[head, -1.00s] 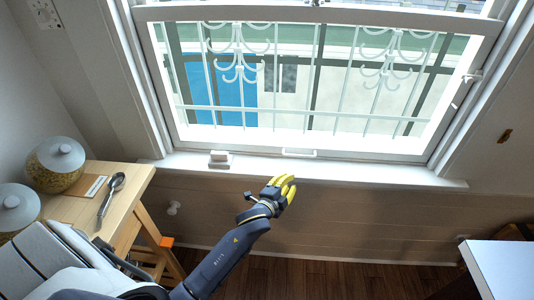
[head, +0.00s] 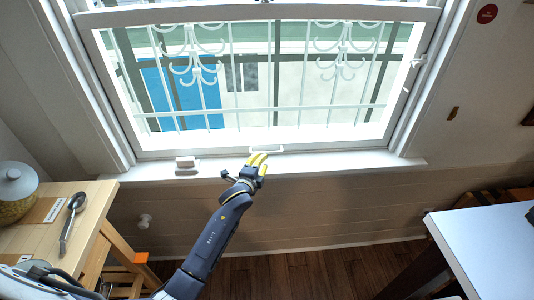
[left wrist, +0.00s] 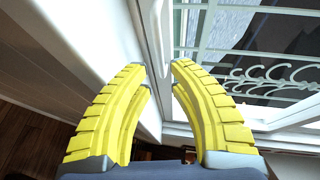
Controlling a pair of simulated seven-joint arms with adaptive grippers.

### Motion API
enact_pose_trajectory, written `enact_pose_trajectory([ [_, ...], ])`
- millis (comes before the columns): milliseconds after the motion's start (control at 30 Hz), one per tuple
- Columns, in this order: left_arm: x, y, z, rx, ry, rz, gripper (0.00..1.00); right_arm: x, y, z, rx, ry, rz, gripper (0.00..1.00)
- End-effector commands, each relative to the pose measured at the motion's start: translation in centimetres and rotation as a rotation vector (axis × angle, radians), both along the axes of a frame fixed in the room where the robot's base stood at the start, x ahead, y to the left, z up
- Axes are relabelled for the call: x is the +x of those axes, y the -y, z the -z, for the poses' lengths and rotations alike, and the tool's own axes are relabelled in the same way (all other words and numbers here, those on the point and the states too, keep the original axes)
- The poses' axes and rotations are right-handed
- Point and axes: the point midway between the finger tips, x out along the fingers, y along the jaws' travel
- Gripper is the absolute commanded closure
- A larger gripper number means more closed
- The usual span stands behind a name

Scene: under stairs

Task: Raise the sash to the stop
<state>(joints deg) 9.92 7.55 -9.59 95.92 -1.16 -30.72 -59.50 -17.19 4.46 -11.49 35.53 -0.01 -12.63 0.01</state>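The white window sash (head: 330,146) is down, with its bottom rail just above the white sill (head: 350,163). A small white pull handle (head: 266,150) is on the middle of that bottom rail. My left gripper (head: 259,158) has yellow fingers and is just below and in front of the handle in the head view. In the left wrist view, the gripper (left wrist: 164,72) is open with nothing between its fingertips. A white bar, which looks like the handle (left wrist: 166,35), lies just beyond the tips. I cannot tell whether they touch. My right gripper is not in view.
A wooden table (head: 88,200) with a jar (head: 15,192) and a spoon (head: 72,222) is at the left. A white-topped table (head: 480,235) is at lower right. Bars stand outside the glass.

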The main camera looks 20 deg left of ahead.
Motion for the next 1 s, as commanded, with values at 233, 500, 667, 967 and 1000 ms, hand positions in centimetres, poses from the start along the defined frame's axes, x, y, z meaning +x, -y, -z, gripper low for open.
enact_pose_trajectory([
  [233, 4.1, 0.2, 0.8, -0.001, -0.001, -0.001, 0.80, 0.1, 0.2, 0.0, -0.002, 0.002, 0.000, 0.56],
  [500, 6.6, 0.3, 1.2, -0.001, 0.000, 0.000, 0.80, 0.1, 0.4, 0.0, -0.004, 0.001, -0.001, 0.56],
  [667, 7.3, 0.3, 1.4, -0.001, 0.000, 0.000, 0.80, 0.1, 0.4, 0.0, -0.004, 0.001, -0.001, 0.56],
  [967, 7.5, 0.3, 1.5, 0.000, 0.000, 0.000, 0.80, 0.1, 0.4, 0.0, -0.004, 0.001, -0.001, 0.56],
  [1000, 7.5, 0.3, 1.5, -0.001, 0.000, 0.000, 0.80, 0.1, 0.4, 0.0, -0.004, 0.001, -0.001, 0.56],
])
